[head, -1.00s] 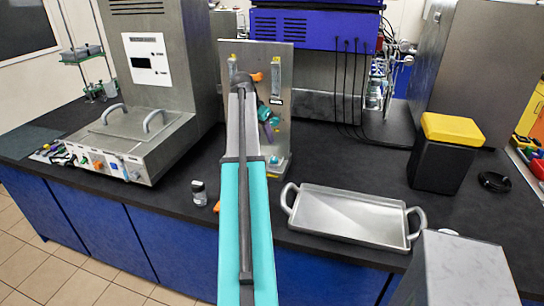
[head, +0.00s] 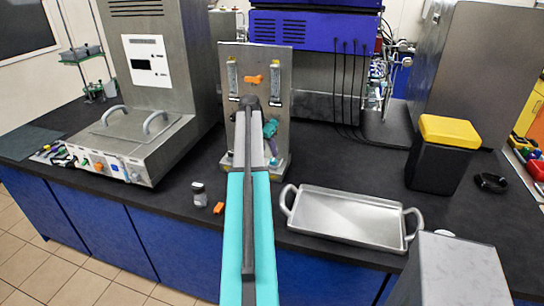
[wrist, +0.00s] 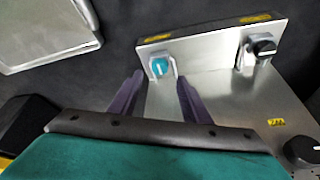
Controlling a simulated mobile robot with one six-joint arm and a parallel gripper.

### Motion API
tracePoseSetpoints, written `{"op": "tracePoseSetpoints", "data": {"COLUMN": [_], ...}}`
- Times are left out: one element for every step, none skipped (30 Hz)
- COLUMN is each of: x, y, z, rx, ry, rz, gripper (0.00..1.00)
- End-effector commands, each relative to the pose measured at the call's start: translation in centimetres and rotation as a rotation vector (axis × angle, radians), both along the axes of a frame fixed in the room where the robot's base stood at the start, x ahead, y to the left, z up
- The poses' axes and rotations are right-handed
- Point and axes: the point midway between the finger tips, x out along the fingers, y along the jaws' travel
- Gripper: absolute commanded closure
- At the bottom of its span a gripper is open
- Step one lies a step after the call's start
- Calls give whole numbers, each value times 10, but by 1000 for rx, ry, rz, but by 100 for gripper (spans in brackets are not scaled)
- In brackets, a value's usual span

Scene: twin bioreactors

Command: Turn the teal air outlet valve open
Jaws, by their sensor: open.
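The teal air outlet valve (wrist: 160,66) is a small teal knob on a pale square mount, on the metal ledge of the panel in the wrist view. My gripper (wrist: 160,78) is open, its two purple fingers pointing at the knob. The knob shows just beyond the fingertips, between their lines; I cannot tell whether they touch it. In the head view my gripper (head: 270,143) is low in front of the upright metal panel (head: 284,85).
A black knob (wrist: 264,47) is on the same ledge, and another black knob (wrist: 303,151) is at lower right. An orange handle (head: 254,79) is higher on the panel. A metal tray (head: 345,215), a small bottle (head: 199,193) and a yellow-lidded black box (head: 435,165) stand on the bench.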

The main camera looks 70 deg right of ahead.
Motion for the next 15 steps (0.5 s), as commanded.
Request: {"op": "tracePoseSetpoints", "data": {"x": [-1,-2,-2,-3,-3,-4,-4,-5,-6,-6,-6,-7,-7,-8,-8], "y": [-2,-3,-5,-6,-8,-10,-11,-12,-13,-15,-16,-17,-18,-19,-20], "z": [-4,-8,-12,-14,-17,-21,-25,-28,-32,-34,-37,-41,-44,-46,-49], "rx": [1,1,2,2,1,1,1,2,2,1,1,1,1,1,1], "ry": [1,1,1,1,0,0,0,1,1,0,0,0,1,1,0], "rz": [0,0,-1,-1,-1,-1,-1,-2,-2,-1,-1,-1,-2,-2,-1], "gripper": [57,57,57,57,57,57,57,57,57,57,57,57,57,57,57]}}
